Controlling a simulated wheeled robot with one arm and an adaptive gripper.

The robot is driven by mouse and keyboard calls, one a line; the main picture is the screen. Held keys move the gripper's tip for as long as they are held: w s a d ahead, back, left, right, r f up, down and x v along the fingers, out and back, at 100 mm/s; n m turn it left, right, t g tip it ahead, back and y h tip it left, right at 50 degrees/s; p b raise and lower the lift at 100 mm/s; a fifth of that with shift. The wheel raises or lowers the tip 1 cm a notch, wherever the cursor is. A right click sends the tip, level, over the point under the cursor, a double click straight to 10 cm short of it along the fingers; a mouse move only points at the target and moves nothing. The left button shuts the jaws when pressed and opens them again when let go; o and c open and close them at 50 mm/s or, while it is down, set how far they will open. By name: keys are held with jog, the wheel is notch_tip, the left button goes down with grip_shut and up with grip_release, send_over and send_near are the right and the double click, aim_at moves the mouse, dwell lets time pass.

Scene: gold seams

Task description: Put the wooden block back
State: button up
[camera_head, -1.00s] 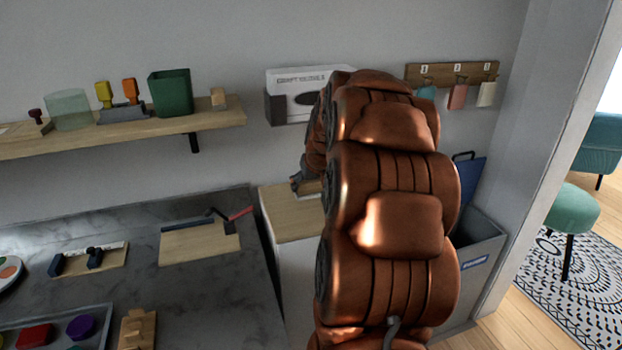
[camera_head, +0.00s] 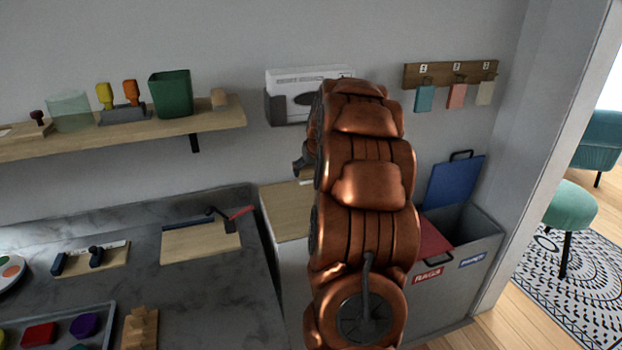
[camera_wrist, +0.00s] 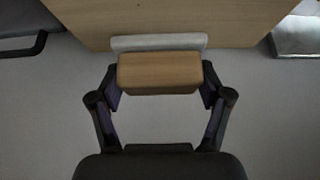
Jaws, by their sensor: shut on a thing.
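A wooden block (camera_wrist: 158,73) sits between the fingertips of my gripper (camera_wrist: 158,88) in the wrist view. My gripper is shut on it, with a finger at each end. Behind the block in that view lies a flat whitish piece (camera_wrist: 158,42) at the edge of a wooden top (camera_wrist: 220,22). In the head view my arm covers most of my gripper; only a dark part of it (camera_head: 303,166) shows left of the arm, above the wooden top (camera_head: 285,210). The held block is hidden there.
A wall shelf (camera_head: 100,137) at left holds a green pot (camera_head: 171,93), stamps and a small wooden piece (camera_head: 218,97). A white-and-grey wall holder (camera_head: 285,95) is behind my arm. Bins with red (camera_head: 432,243) and blue (camera_head: 455,180) lids stand right. The marble counter (camera_head: 215,300) has bare areas.

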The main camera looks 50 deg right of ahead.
aim_at(312, 177)
jog(key=shift+f+p, duration=0.4)
jog(key=shift+f, duration=1.35)
jog(key=shift+f, duration=0.1)
jog(key=shift+f, duration=0.15)
jog(key=o, duration=1.1)
jog(key=shift+c, duration=0.2)
